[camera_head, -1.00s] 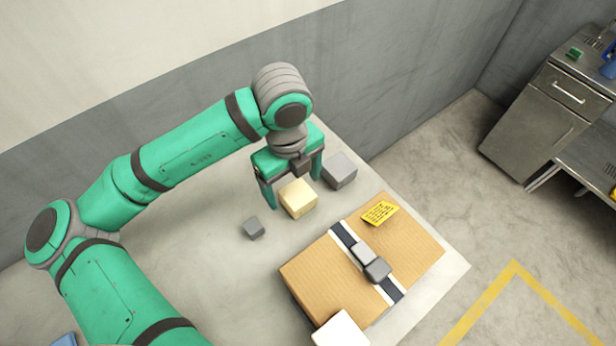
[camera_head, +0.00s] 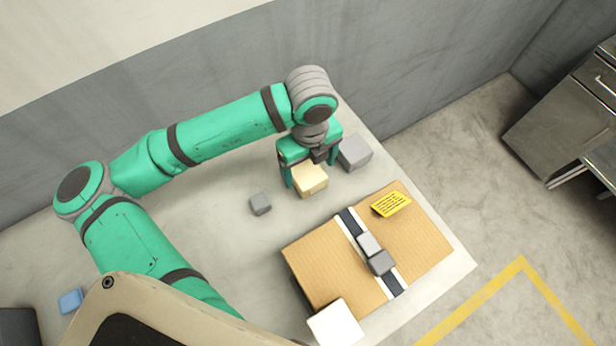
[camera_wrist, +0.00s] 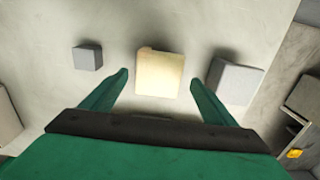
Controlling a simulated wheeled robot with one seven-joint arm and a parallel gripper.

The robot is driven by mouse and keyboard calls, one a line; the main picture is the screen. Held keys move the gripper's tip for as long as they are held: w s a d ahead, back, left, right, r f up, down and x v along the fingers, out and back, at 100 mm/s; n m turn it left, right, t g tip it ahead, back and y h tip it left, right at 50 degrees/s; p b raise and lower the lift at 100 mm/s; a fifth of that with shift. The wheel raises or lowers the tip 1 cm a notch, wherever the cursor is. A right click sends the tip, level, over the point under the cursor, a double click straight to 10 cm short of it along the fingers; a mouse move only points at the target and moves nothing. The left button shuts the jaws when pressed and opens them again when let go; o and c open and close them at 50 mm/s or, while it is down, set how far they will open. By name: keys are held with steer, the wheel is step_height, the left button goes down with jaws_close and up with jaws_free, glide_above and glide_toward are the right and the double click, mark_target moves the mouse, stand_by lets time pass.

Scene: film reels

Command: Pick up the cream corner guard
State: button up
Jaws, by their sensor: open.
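The cream corner guard (camera_head: 311,181) is a pale yellow block on the light grey table. In the wrist view the cream corner guard (camera_wrist: 159,73) lies ahead, between the lines of my two fingers, with a small notch at its far left corner. My gripper (camera_head: 310,178) is open, with its green fingers to either side of the guard in the head view. In the wrist view my gripper (camera_wrist: 160,80) shows a gap between each finger and the guard. Nothing is held. The gripper body hides part of the guard's back edge in the head view.
A grey block (camera_head: 355,152) stands close on the right of the guard, near the right finger. A small dark grey cube (camera_head: 260,204) lies to the left. A cardboard box (camera_head: 318,266) with small grey blocks, a yellow label and a white block lies in front.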

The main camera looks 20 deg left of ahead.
mark_target(308, 173)
steer(key=shift+s+a+f, duration=0.1)
steer(key=shift+a+f, duration=0.1)
steer(key=shift+f, duration=1.35)
steer(key=c, duration=1.1)
steer(key=shift+r, duration=0.15)
